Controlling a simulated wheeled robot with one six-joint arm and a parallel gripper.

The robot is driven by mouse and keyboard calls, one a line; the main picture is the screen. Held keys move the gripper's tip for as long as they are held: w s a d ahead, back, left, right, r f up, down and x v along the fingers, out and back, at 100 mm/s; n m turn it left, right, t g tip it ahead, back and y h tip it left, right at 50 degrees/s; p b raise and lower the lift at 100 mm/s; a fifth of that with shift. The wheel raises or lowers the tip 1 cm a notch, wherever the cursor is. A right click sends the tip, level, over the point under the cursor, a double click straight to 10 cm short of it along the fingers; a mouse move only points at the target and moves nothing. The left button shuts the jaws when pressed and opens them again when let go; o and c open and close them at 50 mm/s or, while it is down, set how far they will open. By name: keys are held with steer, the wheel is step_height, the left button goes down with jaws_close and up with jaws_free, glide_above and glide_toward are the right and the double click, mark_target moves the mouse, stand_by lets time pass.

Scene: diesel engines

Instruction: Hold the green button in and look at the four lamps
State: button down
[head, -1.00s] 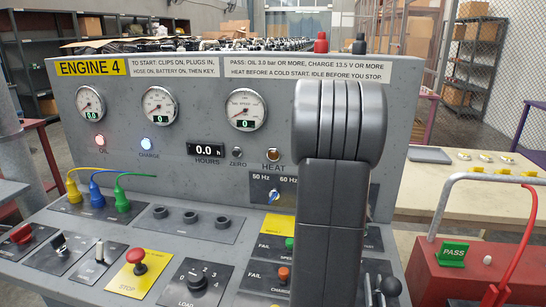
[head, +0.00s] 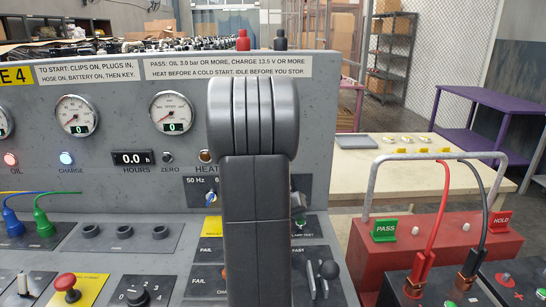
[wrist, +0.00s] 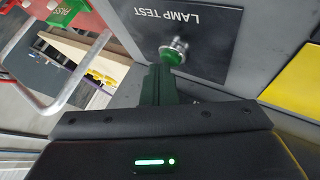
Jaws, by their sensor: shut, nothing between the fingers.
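The green button (wrist: 173,56) has a metal collar and sits on a dark plate marked LAMP TEST, upside down in the wrist view. My gripper (wrist: 160,70) is shut and empty, its tips right at the button; I cannot tell whether they press it. The OIL lamp (head: 10,159) glows red and the CHARGE lamp (head: 66,158) glows bluish white. The HEAT lamp (head: 205,156) looks dull amber, not clearly lit. I cannot make out a fourth lamp.
A black-knobbed lever (head: 328,270) stands just right of my arm. A red box (head: 430,250) with PASS and HOLD tags and a grey rail is at the right.

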steer(key=shift+r+p, duration=0.35)
steer(key=shift+r, duration=0.55)
step_height(320, 180, up, 5)
steer(key=p, duration=0.3)
step_height(320, 180, down, 2)
steer(key=shift+f+b, duration=0.1)
steer(key=shift+b, duration=0.65)
steer(key=shift+p, duration=1.8)
steer(key=shift+p, duration=0.45)
